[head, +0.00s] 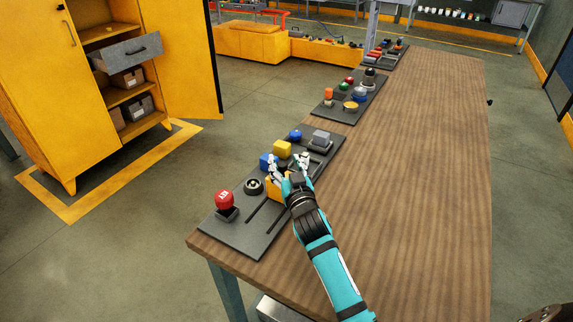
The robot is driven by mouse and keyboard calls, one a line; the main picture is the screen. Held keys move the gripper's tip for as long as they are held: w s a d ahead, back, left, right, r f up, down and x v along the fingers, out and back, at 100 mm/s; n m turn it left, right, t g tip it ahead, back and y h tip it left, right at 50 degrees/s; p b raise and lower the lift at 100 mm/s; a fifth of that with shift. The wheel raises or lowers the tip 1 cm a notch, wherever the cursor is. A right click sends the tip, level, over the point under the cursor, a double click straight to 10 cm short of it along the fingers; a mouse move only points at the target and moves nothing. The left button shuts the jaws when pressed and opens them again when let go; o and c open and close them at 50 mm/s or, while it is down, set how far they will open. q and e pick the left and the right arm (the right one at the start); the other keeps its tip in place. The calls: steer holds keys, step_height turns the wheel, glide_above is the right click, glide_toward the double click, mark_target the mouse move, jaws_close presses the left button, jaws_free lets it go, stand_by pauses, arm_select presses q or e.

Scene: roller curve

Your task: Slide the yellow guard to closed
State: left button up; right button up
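A panel (236,232) with slots and several controls lies at the near left end of the wooden table. A yellow piece (273,189), which looks like the guard, stands at the upper end of the panel's long slot. My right gripper (288,161) is over it and hides part of it. Its fingers are spread, with pale tips apart on either side. I cannot tell whether the gripper touches the guard.
More panels lie farther along the left edge. The table's right side (420,190) is clear.

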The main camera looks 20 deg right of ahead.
steer(key=s+a, duration=0.1)
steer(key=s, duration=1.1)
steer(key=shift+a, duration=0.25)
